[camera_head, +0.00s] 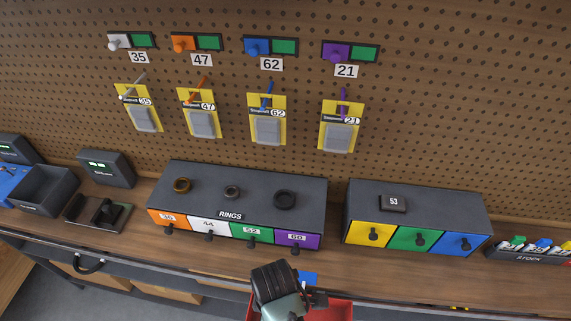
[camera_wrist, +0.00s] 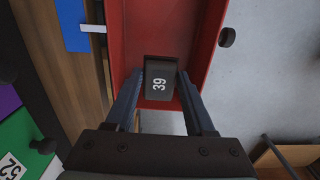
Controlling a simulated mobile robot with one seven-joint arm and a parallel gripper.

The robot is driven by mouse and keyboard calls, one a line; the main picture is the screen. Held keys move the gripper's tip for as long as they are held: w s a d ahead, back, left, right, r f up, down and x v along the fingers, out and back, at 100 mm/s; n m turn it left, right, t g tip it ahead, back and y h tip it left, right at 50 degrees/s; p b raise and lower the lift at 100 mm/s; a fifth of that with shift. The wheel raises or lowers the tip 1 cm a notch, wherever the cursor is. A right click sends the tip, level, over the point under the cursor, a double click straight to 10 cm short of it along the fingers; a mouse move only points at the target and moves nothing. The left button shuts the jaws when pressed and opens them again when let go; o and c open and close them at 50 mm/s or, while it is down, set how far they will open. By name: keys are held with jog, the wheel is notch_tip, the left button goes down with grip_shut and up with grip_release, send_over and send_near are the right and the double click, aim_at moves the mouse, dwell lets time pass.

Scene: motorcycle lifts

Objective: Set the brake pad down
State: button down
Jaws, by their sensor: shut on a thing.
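A dark block marked 39 (camera_wrist: 160,84), which looks like the brake pad, is between the two fingers of my gripper (camera_wrist: 160,95) in the wrist view. My gripper is shut on it and holds it over a red tray (camera_wrist: 204,32). Whether the block touches the tray floor I cannot tell. In the head view my gripper (camera_head: 283,285) is at the bottom middle, over the red tray (camera_head: 341,309), and hides the block. Another dark block marked 53 (camera_head: 393,203) lies on top of the right drawer cabinet.
The RINGS cabinet (camera_head: 235,188) and the cabinet with yellow, green and blue drawers (camera_head: 418,219) stand on the bench. Packages (camera_head: 202,123) hang on the pegboard. A blue piece (camera_wrist: 72,24) lies beside the tray.

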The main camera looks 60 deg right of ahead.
jog(key=shift+w+f, duration=0.1)
jog(key=shift+f, duration=3.5)
jog(key=shift+f, duration=0.15)
jog(key=shift+c, duration=1.3)
grip_release()
